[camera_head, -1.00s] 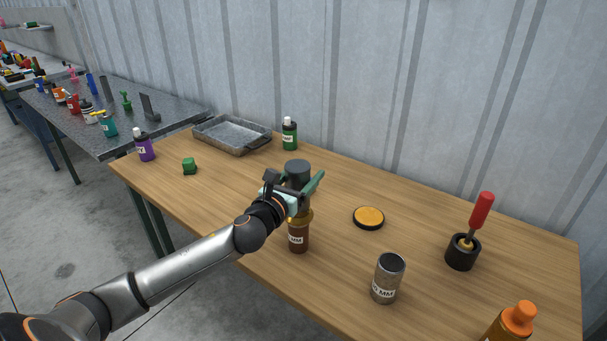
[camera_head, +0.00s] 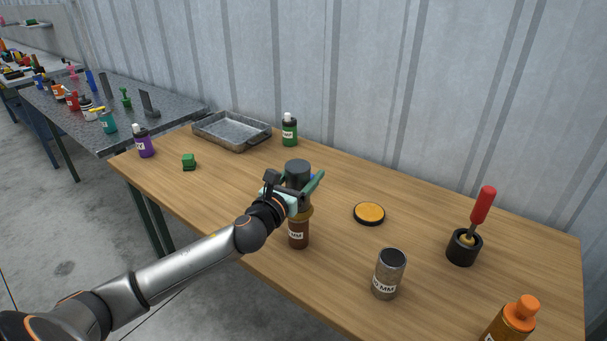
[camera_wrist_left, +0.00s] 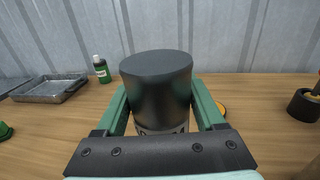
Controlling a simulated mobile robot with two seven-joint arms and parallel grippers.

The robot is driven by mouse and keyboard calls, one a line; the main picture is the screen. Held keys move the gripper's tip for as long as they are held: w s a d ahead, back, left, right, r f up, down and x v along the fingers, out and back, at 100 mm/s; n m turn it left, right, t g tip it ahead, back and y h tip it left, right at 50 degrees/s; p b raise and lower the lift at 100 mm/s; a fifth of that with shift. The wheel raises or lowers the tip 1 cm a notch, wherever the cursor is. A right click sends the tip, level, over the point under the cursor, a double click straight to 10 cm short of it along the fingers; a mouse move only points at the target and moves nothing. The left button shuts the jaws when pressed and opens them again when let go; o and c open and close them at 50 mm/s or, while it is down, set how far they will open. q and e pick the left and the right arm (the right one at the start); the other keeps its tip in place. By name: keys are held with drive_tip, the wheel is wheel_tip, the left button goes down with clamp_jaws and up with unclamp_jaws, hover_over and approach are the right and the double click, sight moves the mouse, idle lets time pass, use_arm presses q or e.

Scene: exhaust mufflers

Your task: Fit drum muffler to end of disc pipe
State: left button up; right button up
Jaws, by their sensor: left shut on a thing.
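A dark grey cylinder (camera_head: 297,172), which looks like the drum muffler, is upright between the fingers of my left gripper (camera_head: 300,192). I cannot tell which thing is the disc pipe. My right gripper is not seen.
A yellow disc with a black rim (camera_head: 369,213) lies right of my gripper. A black cup with a red-handled tool (camera_head: 464,247) and an orange-capped bottle (camera_head: 515,320) stand at right.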

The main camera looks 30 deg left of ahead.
use_arm(q)
drive_tip(key=shift+f, duration=0.2)
drive_tip(key=o, duration=1.4)
drive_tip(key=shift+c, duration=0.2)
drive_tip(key=shift+r, duration=0.1)
drive_tip(key=s+b, duration=0.1)
drive_tip(key=s, duration=1.1)
drive_tip(key=shift+s+d, duration=0.25)
drive_tip(key=shift+d, duration=0.2)
